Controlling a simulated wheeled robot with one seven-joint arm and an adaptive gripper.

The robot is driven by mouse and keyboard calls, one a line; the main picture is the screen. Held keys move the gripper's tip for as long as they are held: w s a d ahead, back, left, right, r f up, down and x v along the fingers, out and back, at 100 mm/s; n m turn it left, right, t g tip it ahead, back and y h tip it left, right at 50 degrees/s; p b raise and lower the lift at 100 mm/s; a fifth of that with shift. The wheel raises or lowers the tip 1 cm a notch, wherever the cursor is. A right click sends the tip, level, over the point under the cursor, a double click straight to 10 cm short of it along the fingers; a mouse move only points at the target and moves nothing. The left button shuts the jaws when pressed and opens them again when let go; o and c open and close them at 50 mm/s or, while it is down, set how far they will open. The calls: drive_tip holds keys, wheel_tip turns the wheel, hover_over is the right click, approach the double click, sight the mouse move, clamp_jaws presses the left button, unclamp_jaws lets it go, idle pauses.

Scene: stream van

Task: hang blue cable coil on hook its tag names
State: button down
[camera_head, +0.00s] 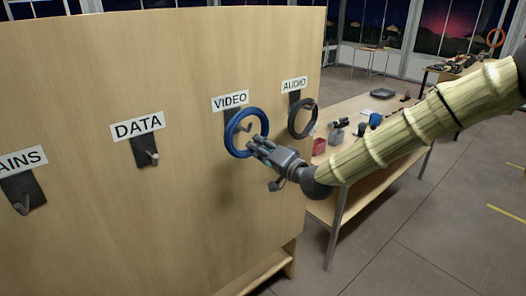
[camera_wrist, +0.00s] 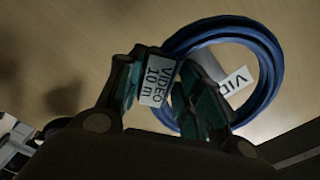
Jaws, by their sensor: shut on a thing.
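The blue cable coil (camera_head: 231,140) is at the hook under the VIDEO label (camera_head: 230,101) on the wooden panel. My gripper (camera_head: 262,147) is shut on the coil's lower right side. In the wrist view the blue coil (camera_wrist: 272,70) shows with a white tag (camera_wrist: 157,82) reading "VIDEO 10 m" by my gripper (camera_wrist: 172,100). The VIDEO hook (camera_head: 247,127) shows inside the ring in the head view. I cannot tell whether the coil rests on the hook or is only in front of it.
A dark coil (camera_head: 292,122) hangs under the AUDIO label (camera_head: 294,84), just right of the blue coil. The DATA hook (camera_head: 153,157) and the hook at far left (camera_head: 21,206) are bare. A bench (camera_head: 352,107) with several items stands behind my arm.

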drive_tip(key=shift+x, duration=1.3)
drive_tip(key=shift+a+f+b, duration=0.1)
drive_tip(key=shift+f+b, duration=0.85)
drive_tip(key=shift+f, duration=0.4)
drive_tip(key=c, duration=0.9)
unclamp_jaws()
drive_tip(key=shift+f, duration=0.1)
drive_tip(key=v, duration=2)
drive_tip(key=shift+p, duration=0.4)
